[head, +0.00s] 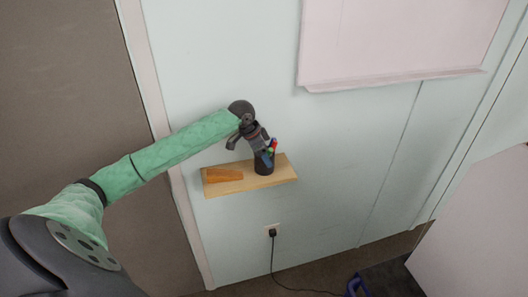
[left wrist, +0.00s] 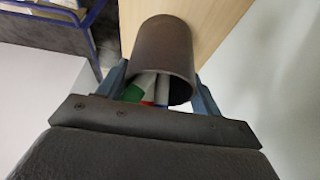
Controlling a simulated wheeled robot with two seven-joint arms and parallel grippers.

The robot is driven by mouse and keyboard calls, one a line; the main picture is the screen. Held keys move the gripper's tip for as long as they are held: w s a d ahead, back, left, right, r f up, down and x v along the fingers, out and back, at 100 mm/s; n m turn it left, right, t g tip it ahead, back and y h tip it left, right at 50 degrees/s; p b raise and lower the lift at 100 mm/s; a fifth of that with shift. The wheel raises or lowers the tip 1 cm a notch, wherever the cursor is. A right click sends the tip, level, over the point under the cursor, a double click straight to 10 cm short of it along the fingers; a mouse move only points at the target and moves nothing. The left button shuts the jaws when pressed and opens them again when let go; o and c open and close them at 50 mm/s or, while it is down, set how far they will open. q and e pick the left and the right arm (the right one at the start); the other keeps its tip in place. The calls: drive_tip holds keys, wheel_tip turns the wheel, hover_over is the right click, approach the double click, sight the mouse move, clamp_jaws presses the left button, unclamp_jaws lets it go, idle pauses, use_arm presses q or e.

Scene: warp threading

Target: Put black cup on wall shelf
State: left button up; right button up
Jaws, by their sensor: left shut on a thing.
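The black cup (head: 263,164) is at the right part of the wooden wall shelf (head: 285,173), upright, with several pens in it. In the left wrist view the cup (left wrist: 163,40) lies between the gripper's two fingers, its open mouth toward the camera and green, white and red marker ends inside. The shelf (left wrist: 215,22) shows right behind the cup. My left gripper (head: 265,153) is shut on the cup from above. I cannot tell for sure whether the cup's base touches the shelf. My right gripper is in neither view.
An orange block-like object (head: 224,175) lies on the shelf's left part. A pale board (head: 400,40) hangs above on the wall. A socket with a black plug (head: 272,232) is below the shelf. A blue-framed item (head: 357,286) stands on the floor at lower right.

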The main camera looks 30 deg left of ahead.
use_arm(q)
drive_tip(key=shift+f, duration=0.3)
drive_tip(key=shift+f, duration=0.2)
drive_tip(key=o, duration=1)
drive_tip(key=shift+o, duration=0.2)
drive_tip(key=shift+r, duration=0.1)
